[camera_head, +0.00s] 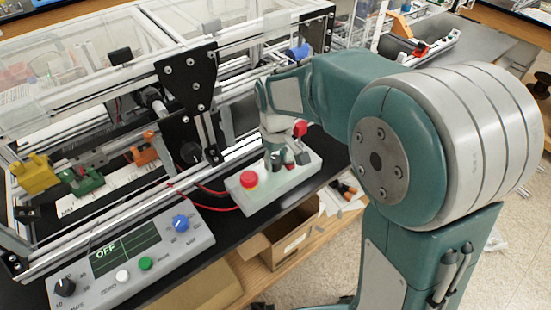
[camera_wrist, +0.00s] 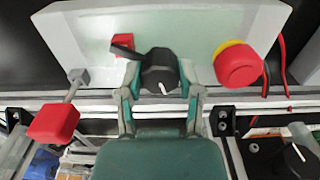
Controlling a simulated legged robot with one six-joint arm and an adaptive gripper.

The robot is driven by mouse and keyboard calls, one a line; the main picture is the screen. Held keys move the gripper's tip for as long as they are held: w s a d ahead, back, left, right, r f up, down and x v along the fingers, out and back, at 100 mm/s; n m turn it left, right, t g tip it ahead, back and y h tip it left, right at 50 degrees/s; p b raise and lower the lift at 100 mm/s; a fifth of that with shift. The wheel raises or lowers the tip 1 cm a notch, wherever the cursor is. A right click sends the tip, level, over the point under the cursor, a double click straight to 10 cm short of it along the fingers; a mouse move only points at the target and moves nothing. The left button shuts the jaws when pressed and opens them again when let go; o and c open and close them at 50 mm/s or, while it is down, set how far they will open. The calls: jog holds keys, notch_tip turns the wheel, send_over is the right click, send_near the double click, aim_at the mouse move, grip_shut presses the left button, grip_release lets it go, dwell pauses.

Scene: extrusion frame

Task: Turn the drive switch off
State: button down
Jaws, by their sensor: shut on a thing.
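A pale control box (camera_head: 240,199) stands on the black bench top beside the frame. In the wrist view the box (camera_wrist: 200,25) carries a black rotary switch (camera_wrist: 160,72) with a white pointer mark, between my gripper's fingers. My gripper (camera_wrist: 159,80) is shut on this switch, one finger on each side. The pointer mark faces toward my palm. In the head view my gripper (camera_head: 277,158) reaches down onto the box and mostly hides the switch. I cannot read any label by the switch.
A red button on a yellow ring (camera_wrist: 238,65) sits beside the switch. A lever with a red handle (camera_wrist: 54,122) sticks out on the other side. A control panel (camera_head: 195,245) shows OFF on its display (camera_head: 125,247). Frame rails (camera_head: 120,215) run close by.

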aim_at(275, 159)
jog(key=n, duration=0.5)
jog(key=shift+s+d+f+n, duration=0.1)
jog(key=shift+s+f+n, duration=0.05)
jog(key=shift+f+n, duration=0.15)
dwell(0.4)
jog(key=shift+c, duration=1.3)
grip_release()
jog(key=shift+w+r, duration=0.1)
jog(key=shift+w, duration=0.1)
jog(key=shift+r, duration=0.15)
notch_tip(275, 159, up, 11)
jog(key=shift+r, duration=0.2)
